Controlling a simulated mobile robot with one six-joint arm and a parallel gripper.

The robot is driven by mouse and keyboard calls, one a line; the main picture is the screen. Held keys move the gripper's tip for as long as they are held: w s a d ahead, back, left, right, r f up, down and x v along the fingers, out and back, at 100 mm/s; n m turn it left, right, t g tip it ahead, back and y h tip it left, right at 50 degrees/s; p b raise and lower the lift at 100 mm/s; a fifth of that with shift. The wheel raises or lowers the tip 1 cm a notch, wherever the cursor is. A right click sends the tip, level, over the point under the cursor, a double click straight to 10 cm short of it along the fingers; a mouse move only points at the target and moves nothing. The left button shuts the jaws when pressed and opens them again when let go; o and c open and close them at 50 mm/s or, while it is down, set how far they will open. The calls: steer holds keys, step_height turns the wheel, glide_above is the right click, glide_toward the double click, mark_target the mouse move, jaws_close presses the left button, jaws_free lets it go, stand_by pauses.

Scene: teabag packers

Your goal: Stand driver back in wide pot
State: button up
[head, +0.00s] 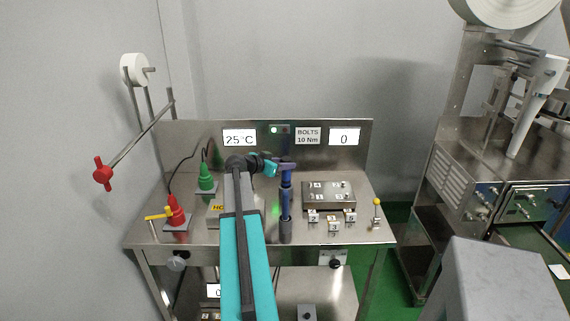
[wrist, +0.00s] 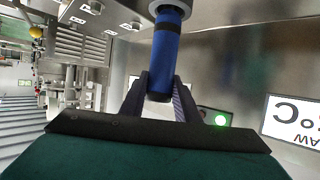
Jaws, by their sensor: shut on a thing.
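The driver (head: 286,190) is a blue, upright tool with a dark band and a purple-grey top, right of my arm in the head view. My gripper (head: 279,169) is shut on its upper part from the left. In the wrist view the dark fingers (wrist: 160,95) close around the blue driver (wrist: 166,62). A grey cylinder (head: 285,232), which looks like the pot, stands directly below the driver near the bench front. The driver lines up with it, but I cannot tell whether its lower end is inside or above the rim.
Red (head: 176,212) and green (head: 206,180) cone-shaped tools stand on the left of the steel bench (head: 268,235). A bolt plate (head: 329,194) with several numbered blocks lies to the right. A yellow-knobbed pin (head: 376,212) stands at the right edge. A display panel (head: 308,136) rises behind.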

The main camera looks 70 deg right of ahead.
steer(key=shift+f, duration=0.1)
steer(key=o, duration=1.1)
steer(key=shift+o, duration=0.2)
steer(key=b+v, duration=0.2)
steer(key=v, duration=1)
steer(key=shift+b, duration=0.3)
steer(key=shift+r, duration=0.25)
